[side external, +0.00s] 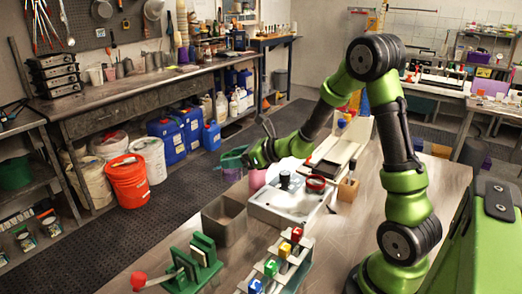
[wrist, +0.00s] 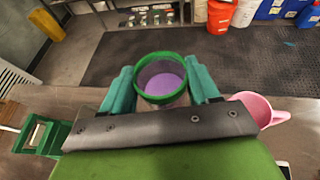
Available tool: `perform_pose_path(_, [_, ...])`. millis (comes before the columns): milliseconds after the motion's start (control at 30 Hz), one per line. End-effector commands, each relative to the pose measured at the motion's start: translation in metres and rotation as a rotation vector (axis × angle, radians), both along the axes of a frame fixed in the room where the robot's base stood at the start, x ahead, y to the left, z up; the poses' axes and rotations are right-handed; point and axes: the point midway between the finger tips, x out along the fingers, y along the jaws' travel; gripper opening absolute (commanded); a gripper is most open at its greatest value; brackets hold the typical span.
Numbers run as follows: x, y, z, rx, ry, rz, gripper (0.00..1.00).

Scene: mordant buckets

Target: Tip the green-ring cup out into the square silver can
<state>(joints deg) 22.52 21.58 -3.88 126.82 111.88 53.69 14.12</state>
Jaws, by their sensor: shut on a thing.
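My gripper (wrist: 163,86) is shut on the green-ring cup (wrist: 161,57), with a teal finger on each side of it. The cup's green rim and purple contents show in the wrist view. In the side view my gripper (side external: 233,158) holds the cup above the bench's far edge, where cup and fingers are hard to tell apart. The square silver can (side external: 224,222) stands open-topped on the bench, below and slightly left of my gripper in the side view. It is apart from the cup. I cannot make out the can in the wrist view.
A pink cup (wrist: 262,108) stands right of my gripper in the wrist view.

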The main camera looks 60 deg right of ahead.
Motion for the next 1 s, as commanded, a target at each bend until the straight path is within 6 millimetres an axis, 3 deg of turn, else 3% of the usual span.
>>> perform_pose_path(267, [0.005,0.003,-0.017,0.001,0.001,0.011,0.24])
perform_pose_path(567, [0.056,0.018,-0.033,-0.001,-0.003,0.196,0.24])
perform_pose_path(800, [0.096,0.045,-0.038,-0.001,-0.002,0.435,0.24])
perform_pose_path(1000, [0.115,0.068,-0.043,0.002,-0.001,0.651,0.24])
